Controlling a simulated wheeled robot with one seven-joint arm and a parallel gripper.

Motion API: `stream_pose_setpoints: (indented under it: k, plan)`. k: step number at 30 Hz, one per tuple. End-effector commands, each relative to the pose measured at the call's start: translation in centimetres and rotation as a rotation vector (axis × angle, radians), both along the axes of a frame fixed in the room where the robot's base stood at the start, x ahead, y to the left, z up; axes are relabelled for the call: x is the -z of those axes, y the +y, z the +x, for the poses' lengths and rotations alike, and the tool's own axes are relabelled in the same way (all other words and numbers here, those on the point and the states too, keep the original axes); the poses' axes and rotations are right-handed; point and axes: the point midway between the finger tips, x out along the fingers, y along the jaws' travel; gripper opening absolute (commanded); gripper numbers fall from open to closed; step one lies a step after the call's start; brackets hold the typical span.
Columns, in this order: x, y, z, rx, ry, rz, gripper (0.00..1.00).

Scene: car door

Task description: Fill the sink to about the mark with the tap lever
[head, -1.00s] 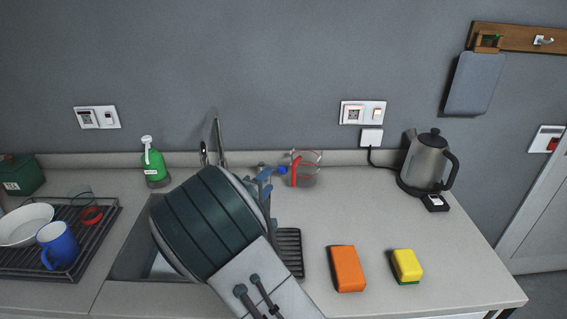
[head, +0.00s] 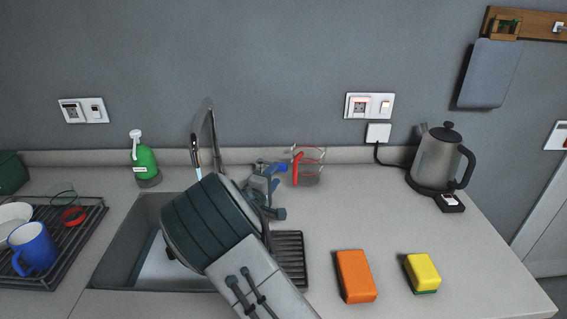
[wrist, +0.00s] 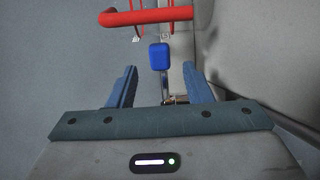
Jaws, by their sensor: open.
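The sink (head: 110,262) is set in the counter, partly hidden behind my arm; a pale surface shows inside, and I cannot tell whether it is water. No fill mark is visible. The grey arched tap (head: 212,130) stands behind the sink, its base hidden by my arm. A small pale strip shows at its spout end; I cannot tell whether it is running water. My gripper (head: 266,182) is open, to the right of the tap. In the wrist view, a blue knob (wrist: 160,56), apparently the tap lever's end, lies just beyond and between the open fingertips (wrist: 160,84).
A clear jug with a red handle (head: 297,165) stands close behind my gripper. A kettle (head: 438,160), orange block (head: 355,276) and yellow sponge (head: 422,271) are to the right. A green bottle (head: 144,160) and dish rack (head: 75,250) are left.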

Motion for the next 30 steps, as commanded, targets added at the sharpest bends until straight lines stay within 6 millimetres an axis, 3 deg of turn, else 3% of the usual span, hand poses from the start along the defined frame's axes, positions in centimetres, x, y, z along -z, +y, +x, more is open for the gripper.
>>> stream_pose_setpoints:
  k: [3, 10, 15, 24, 29, 30]
  plan:
    - [-0.2, -1.2, 2.4, 0.001, 0.0, -0.001, 0.45]
    - [-0.1, -2.6, 5.6, -0.002, 0.0, 0.0, 0.45]
    - [0.0, -3.1, 6.7, -0.002, 0.0, 0.001, 0.45]
    - [0.0, -3.2, 6.8, -0.002, 0.0, 0.001, 0.45]
    - [0.0, -3.1, 6.8, -0.002, 0.0, 0.001, 0.01]
    - [0.0, -3.1, 6.8, -0.002, 0.0, 0.001, 0.0]
